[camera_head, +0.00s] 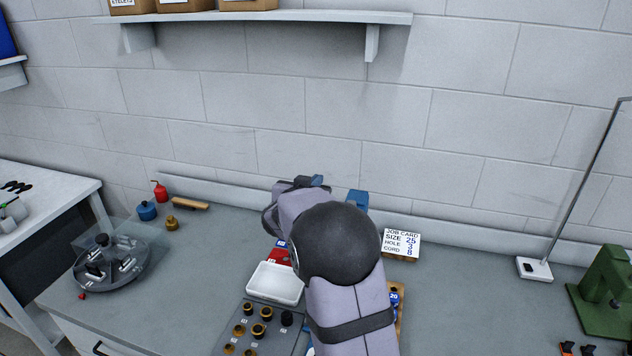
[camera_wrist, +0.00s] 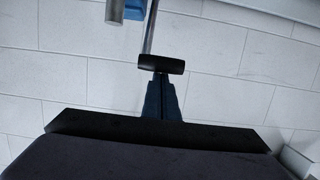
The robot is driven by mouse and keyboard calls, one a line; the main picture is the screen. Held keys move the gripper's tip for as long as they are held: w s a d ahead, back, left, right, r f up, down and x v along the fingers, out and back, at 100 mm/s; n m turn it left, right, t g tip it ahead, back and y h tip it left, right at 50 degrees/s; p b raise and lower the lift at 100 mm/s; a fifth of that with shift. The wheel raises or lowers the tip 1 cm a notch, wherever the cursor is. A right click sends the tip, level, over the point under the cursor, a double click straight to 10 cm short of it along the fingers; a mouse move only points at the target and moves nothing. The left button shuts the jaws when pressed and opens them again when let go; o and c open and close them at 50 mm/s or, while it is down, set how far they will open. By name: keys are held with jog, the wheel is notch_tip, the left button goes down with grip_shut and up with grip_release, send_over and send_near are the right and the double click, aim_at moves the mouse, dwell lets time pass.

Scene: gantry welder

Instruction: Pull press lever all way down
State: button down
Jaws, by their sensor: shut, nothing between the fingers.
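The press lever shows in the wrist view as a thin metal rod with a black crosswise grip (camera_wrist: 161,64) at its lower end in the picture. My gripper (camera_wrist: 161,84) is shut and empty, its dark blue fingers lined up with the grip. The fingertips appear at or just behind the grip; I cannot tell whether they touch it. Part of the blue press body (camera_wrist: 134,9) and a metal cylinder show at the top edge. In the head view, a blue piece of the press (camera_head: 358,199) shows behind my arm, which hides the rest. My gripper (camera_head: 316,181) is near the wall there.
A white tray (camera_head: 275,283) and a board of several small dies (camera_head: 258,330) lie in front of my arm. A job card (camera_head: 401,242) stands to the right. A round carousel (camera_head: 110,265) is at left, a green machine (camera_head: 606,290) at far right.

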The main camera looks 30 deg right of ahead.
jog(key=shift+a+f, duration=0.1)
jog(key=shift+f, duration=0.05)
jog(key=s+a+f+t+h+b, duration=0.3)
jog(key=f+b, duration=0.6)
jog(key=b, duration=1.2)
jog(key=s+a+f+t+h+b, duration=0.3)
jog(key=f+b, duration=0.6)
jog(key=b, duration=1.1)
jog(key=shift+s+a+b, duration=0.4)
jog(key=shift+s+a, duration=0.1)
jog(key=shift+s, duration=0.05)
